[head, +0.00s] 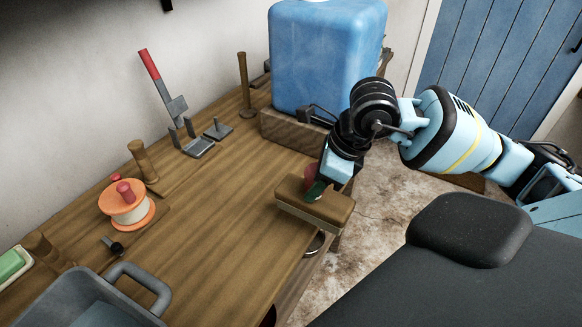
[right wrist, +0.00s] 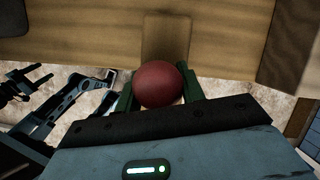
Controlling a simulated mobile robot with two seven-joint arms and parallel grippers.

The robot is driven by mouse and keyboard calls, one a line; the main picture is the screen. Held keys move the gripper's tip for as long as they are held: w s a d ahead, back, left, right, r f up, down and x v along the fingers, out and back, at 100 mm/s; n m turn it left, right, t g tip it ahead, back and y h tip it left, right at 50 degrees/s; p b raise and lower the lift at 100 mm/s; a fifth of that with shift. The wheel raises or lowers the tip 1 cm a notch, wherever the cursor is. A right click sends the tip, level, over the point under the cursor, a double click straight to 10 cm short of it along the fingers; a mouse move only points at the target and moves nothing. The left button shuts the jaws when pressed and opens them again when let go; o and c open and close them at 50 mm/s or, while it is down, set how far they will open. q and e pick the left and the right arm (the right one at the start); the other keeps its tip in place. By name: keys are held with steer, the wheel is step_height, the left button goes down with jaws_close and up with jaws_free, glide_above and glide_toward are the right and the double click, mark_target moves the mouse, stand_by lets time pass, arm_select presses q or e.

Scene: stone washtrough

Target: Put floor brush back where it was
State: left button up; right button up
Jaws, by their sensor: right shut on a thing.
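The floor brush (head: 330,207) is a brown oblong block with a red knob. It is at the bench's right edge in the head view, partly over the drawer front. I cannot tell whether it touches the bench. My right gripper (head: 313,186) is shut on its red knob from above, with dark green fingers on both sides. In the right wrist view the knob (right wrist: 160,86) sits between the fingers of my right gripper (right wrist: 160,95). The gripper hides part of the block's top. My left gripper is not seen in the head view.
The wooden bench (head: 220,220) has free room in its middle. A blue tank (head: 325,55) on a wooden base stands behind. A grey holder (head: 198,147), an orange-and-white spool (head: 127,208) and a grey tub (head: 75,300) are along the left. Floor lies beyond the right edge.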

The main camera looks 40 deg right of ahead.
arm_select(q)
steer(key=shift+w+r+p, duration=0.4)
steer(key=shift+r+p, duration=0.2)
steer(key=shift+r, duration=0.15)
arm_select(e)
steer(key=w+d, duration=0.2)
steer(key=w, duration=0.4)
steer(key=w+d+f, duration=0.1)
steer(key=w+d, duration=0.1)
steer(key=w, duration=0.5)
steer(key=shift+w+d+f, duration=0.15)
steer(key=shift+w+d, duration=0.1)
steer(key=shift+w, duration=0.05)
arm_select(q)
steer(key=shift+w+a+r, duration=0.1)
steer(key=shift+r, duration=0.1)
arm_select(e)
steer(key=f, duration=0.3)
steer(key=shift+w+f, duration=0.25)
steer(key=shift+w, duration=0.05)
steer(key=shift+f, duration=0.1)
steer(key=shift+f, duration=0.15)
steer(key=o, duration=1.3)
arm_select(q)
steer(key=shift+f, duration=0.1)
